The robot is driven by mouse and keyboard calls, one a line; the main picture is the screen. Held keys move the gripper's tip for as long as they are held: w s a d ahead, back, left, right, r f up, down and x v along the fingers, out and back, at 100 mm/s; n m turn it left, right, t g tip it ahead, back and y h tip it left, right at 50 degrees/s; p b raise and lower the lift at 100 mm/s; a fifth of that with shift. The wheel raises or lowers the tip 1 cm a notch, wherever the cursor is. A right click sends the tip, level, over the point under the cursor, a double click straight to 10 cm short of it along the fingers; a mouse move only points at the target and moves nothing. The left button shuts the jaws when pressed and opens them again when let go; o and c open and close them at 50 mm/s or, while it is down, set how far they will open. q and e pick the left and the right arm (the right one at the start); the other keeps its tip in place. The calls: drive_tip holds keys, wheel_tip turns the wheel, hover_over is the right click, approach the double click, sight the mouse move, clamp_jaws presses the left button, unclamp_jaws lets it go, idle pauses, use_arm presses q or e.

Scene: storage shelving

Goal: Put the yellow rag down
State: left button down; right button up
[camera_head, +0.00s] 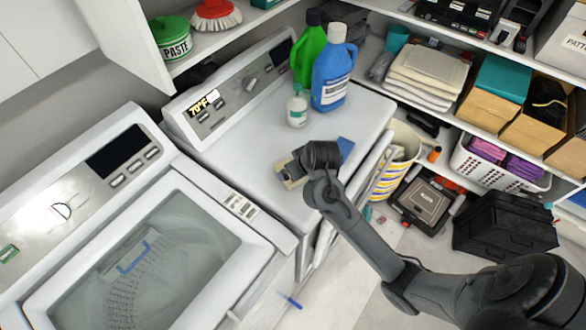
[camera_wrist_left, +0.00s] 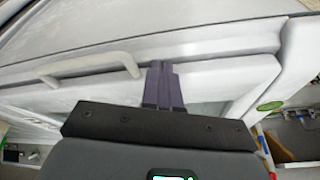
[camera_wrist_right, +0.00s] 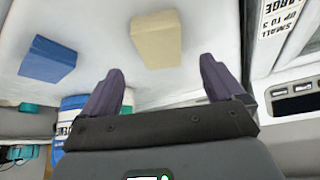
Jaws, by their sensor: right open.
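The yellow rag is a pale tan block (camera_wrist_right: 157,38) lying on the white top of the right-hand machine. In the head view the yellow rag (camera_head: 291,184) is partly hidden by my right gripper (camera_head: 297,165). In the right wrist view my right gripper (camera_wrist_right: 161,66) is open and empty, its fingers apart and the rag beyond their tips. My left gripper (camera_wrist_left: 161,66) shows only in the left wrist view; its two fingers are together with nothing visible between them, in front of a white machine panel.
A blue rag (camera_head: 345,147) lies beside the yellow one; it also shows in the right wrist view (camera_wrist_right: 47,60). A blue bottle (camera_head: 331,80), a green bottle (camera_head: 307,55) and a small white bottle (camera_head: 297,108) stand behind. A white handle (camera_wrist_left: 90,65) is near my left gripper.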

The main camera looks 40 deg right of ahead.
drive_tip(key=s+a+f+n, duration=0.1)
drive_tip(key=s+a+f, duration=0.1)
drive_tip(key=s+a, duration=0.2)
drive_tip(key=s+a+f+n+g+y, duration=0.1)
drive_tip(key=s+a+f, duration=0.1)
drive_tip(key=s, duration=0.9)
drive_tip(key=s+a+f+n+g, duration=0.1)
drive_tip(key=s+a+f+n, duration=0.1)
drive_tip(key=s+a, duration=0.3)
drive_tip(key=shift+s+a, duration=0.3)
drive_tip(key=shift+s, duration=0.95)
